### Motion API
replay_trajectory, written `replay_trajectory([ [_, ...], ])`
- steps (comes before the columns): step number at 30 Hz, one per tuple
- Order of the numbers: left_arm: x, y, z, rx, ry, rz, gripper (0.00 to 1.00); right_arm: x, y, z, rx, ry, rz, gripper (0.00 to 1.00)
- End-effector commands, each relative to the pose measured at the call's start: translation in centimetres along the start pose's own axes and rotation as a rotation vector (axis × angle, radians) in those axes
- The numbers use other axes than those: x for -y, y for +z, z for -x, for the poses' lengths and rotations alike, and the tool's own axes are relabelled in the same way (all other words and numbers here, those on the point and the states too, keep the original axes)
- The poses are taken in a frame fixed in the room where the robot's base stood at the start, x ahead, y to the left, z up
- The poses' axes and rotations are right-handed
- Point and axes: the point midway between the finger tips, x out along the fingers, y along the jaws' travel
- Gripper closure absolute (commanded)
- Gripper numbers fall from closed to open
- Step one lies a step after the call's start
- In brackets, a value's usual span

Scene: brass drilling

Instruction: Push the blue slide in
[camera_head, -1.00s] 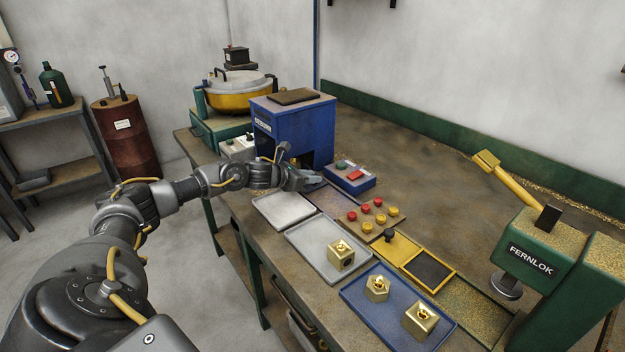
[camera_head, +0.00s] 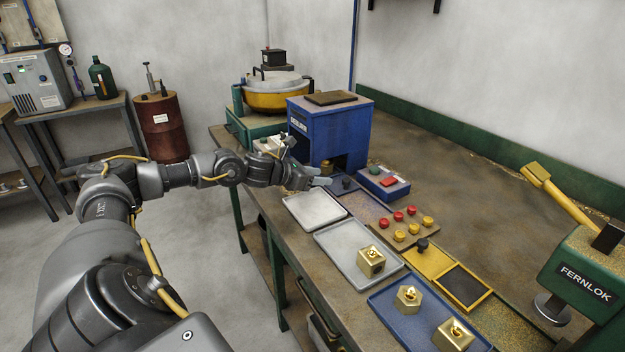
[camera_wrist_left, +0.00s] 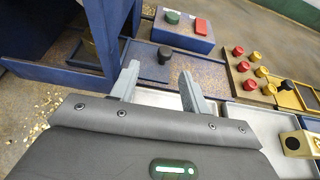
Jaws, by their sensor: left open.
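The blue slide (camera_head: 368,207) is a flat, blue-rimmed plate in front of the blue machine (camera_head: 330,124), with a black knob (camera_head: 347,182) standing on it. In the left wrist view the slide (camera_wrist_left: 205,72) and its knob (camera_wrist_left: 164,55) lie just beyond my fingertips. My left gripper (camera_head: 322,181) is beside the knob, on its left, at the mouth of the machine. In the left wrist view its two fingers (camera_wrist_left: 158,78) are apart with nothing between them; the knob shows past the gap. My right gripper is not in view.
A control box (camera_head: 383,183) with green and red buttons stands just behind the slide. A grey tray (camera_head: 314,210) lies in front, with another grey tray and a blue tray to the right. A green FERNLOK press (camera_head: 590,275) stands at the right.

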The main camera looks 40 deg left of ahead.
Motion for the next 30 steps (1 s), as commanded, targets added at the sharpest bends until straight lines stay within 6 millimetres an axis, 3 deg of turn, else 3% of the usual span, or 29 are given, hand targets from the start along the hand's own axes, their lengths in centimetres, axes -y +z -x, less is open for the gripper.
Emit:
replay_trajectory([
  [3, -0.1, -0.5, 1.2, -0.003, 0.001, -0.001, 0.54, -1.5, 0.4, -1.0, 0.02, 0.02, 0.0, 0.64],
  [8, 0.0, -0.3, 2.0, -0.002, 0.0, 0.0, 0.54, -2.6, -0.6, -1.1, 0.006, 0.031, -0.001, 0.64],
  [14, 0.0, -0.2, 2.2, -0.001, -0.001, 0.001, 0.54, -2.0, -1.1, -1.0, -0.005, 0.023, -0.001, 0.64],
  [26, 0.0, -0.1, 2.2, -0.001, -0.001, 0.0, 0.54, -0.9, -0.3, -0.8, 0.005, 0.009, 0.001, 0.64],
  [30, 0.0, 1.7, 2.9, 0.0, 0.0, 0.0, 0.54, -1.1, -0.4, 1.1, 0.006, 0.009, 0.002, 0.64],
])
